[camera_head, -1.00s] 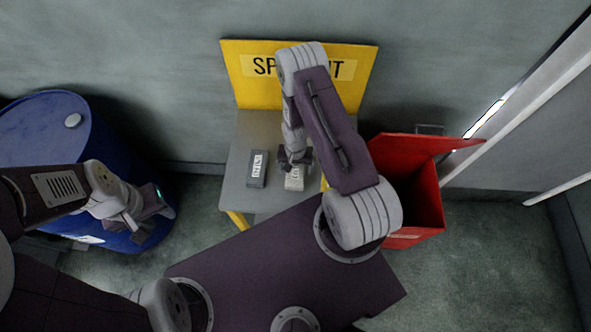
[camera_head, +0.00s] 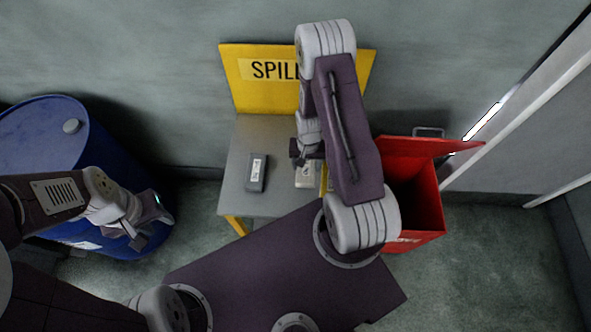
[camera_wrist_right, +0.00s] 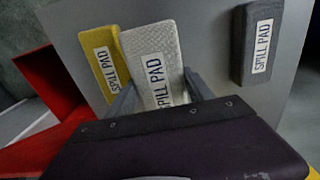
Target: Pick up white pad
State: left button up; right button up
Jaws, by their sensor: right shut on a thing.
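The white pad (camera_wrist_right: 154,60), labelled "SPILL PAD", lies between the two fingers of my right gripper (camera_wrist_right: 158,92) in the right wrist view. The gripper is shut on it. In the head view the white pad (camera_head: 306,178) shows partly below the right gripper (camera_head: 306,158), over the grey table (camera_head: 240,190). I cannot tell whether it is clear of the table top. My left gripper (camera_head: 148,218) is in front of the blue drum; its finger gap is unclear.
A yellow pad (camera_wrist_right: 100,62) is close beside the white pad, and a dark grey pad (camera_wrist_right: 265,40) lies apart on the table. A yellow sign board (camera_head: 255,92) stands behind. A red open bin (camera_head: 430,200) is to the right, a blue drum (camera_head: 40,135) to the left.

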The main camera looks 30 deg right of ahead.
jog(key=s+d+r, duration=0.4)
jog(key=d, duration=0.2)
jog(key=shift+d+r+b, duration=0.25)
jog(key=shift+d+b, duration=0.05)
jog(key=shift+b, duration=0.15)
jog(key=o, duration=0.6)
jog(key=c, duration=0.4)
jog(key=shift+s, duration=0.1)
